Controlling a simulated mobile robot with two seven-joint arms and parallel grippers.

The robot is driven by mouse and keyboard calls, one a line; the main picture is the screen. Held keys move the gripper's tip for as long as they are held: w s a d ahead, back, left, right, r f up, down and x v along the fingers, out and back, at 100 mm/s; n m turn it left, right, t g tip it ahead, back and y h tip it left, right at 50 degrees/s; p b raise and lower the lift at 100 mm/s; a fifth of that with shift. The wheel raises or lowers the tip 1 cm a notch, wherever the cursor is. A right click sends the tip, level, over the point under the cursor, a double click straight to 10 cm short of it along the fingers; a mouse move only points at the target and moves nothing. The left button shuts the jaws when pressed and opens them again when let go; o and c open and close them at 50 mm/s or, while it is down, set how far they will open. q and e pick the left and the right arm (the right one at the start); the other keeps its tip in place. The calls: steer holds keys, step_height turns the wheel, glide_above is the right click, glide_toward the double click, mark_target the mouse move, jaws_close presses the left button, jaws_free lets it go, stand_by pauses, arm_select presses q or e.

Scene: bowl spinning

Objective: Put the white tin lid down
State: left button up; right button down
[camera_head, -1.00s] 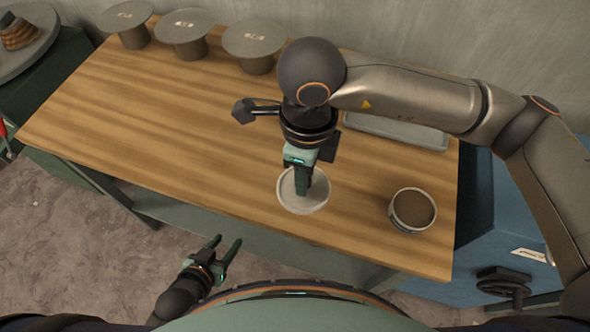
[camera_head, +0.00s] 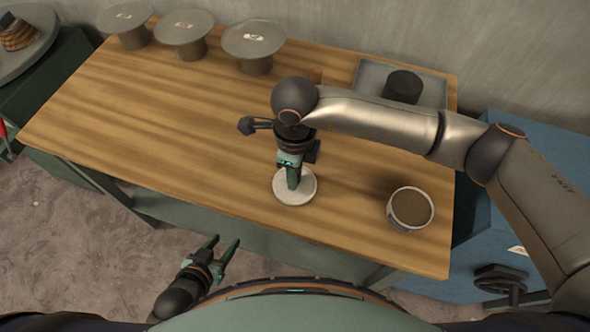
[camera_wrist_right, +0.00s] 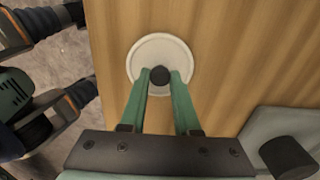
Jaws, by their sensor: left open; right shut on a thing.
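The white tin lid (camera_head: 303,197) is a round white disc at the front middle of the wooden table. In the right wrist view the lid (camera_wrist_right: 145,48) has a dark round knob (camera_wrist_right: 160,75). My right gripper (camera_head: 292,186) points down over the lid. Its green fingers (camera_wrist_right: 166,77) are shut on the knob. The lid is level and looks at or very near the tabletop; I cannot tell whether it touches. My left gripper (camera_head: 224,250) is open and empty in front of the table's front edge.
An open tin (camera_head: 410,209) with brown contents stands right of the lid. A grey tray (camera_head: 370,78) holding a dark cylinder (camera_head: 403,86) lies at the back right. Three round grey stands (camera_head: 184,36) line the back left. The table's (camera_head: 150,120) left and middle are clear.

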steer(key=shift+f, duration=0.15)
steer(key=c, duration=0.6)
jaws_free()
steer(key=shift+c, duration=0.2)
step_height(320, 180, up, 12)
steer(key=shift+r+b, duration=0.2)
steer(key=shift+b, duration=0.2)
steer(key=shift+s, duration=0.1)
